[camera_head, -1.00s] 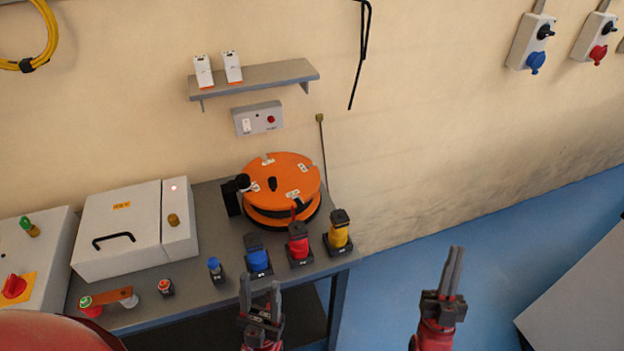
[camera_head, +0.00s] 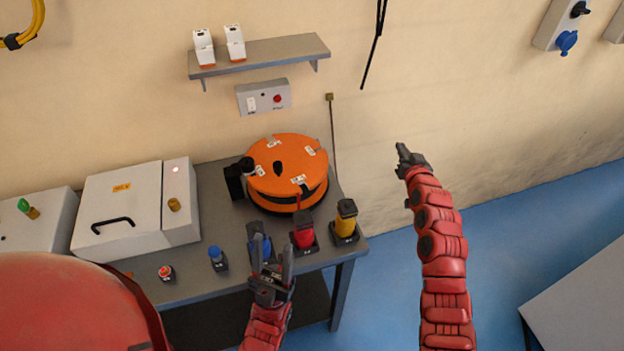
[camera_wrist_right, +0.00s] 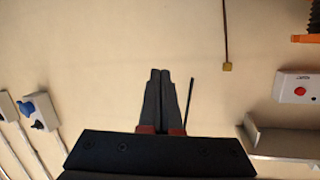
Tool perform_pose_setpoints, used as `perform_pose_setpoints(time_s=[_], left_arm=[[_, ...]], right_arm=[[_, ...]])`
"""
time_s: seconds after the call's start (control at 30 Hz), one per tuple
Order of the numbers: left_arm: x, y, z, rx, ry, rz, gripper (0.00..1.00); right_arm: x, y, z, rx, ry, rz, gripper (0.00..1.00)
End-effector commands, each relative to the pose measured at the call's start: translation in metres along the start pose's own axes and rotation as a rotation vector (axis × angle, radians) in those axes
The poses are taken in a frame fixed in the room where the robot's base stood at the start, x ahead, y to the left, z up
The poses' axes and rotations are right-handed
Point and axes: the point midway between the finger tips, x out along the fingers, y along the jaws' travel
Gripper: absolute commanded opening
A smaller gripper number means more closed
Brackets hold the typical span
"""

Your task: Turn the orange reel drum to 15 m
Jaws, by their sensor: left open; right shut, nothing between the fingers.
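The orange reel drum (camera_head: 287,165) lies flat at the back right of the grey workbench, with white labels and a dark knob on its top. Its edge also shows at the upper right of the right wrist view (camera_wrist_right: 306,38). A black post stands at its left side. The labels are too small to read. My right gripper (camera_head: 402,152) is raised to the right of the drum, apart from it, in front of the wall. In the right wrist view its fingers (camera_wrist_right: 160,78) are together and empty. My left gripper (camera_head: 273,262) is open and empty in front of the bench.
Blue, red (camera_head: 304,230) and yellow (camera_head: 346,220) connectors stand along the bench's front right, before the drum. A white box (camera_head: 122,215) is at left. A shelf (camera_head: 265,55) and a small control box (camera_head: 264,97) are on the wall above. A thin rod stands right of the drum.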

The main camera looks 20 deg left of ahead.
Motion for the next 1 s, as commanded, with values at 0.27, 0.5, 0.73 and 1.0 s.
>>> perform_pose_setpoints(time_s=[0.27, 0.5, 0.73, 1.0], left_arm=[[0.002, 0.000, 0.000, 0.000, 0.000, 0.000, 0.50], [0.002, 0.000, 0.000, 0.000, 0.000, 0.000, 0.50], [0.005, 0.000, -0.001, 0.000, 0.000, 0.000, 0.50], [0.024, -0.001, -0.004, 0.000, 0.000, 0.000, 0.50]], right_arm=[[-0.018, -0.123, 0.006, -0.012, -0.568, -0.321, 0.00], [-0.098, -0.191, -0.004, -0.108, -0.917, -0.574, 0.00], [-0.127, -0.206, -0.007, -0.151, -1.013, -0.649, 0.00], [-0.113, -0.226, 0.028, -0.147, -1.021, -0.650, 0.00]])
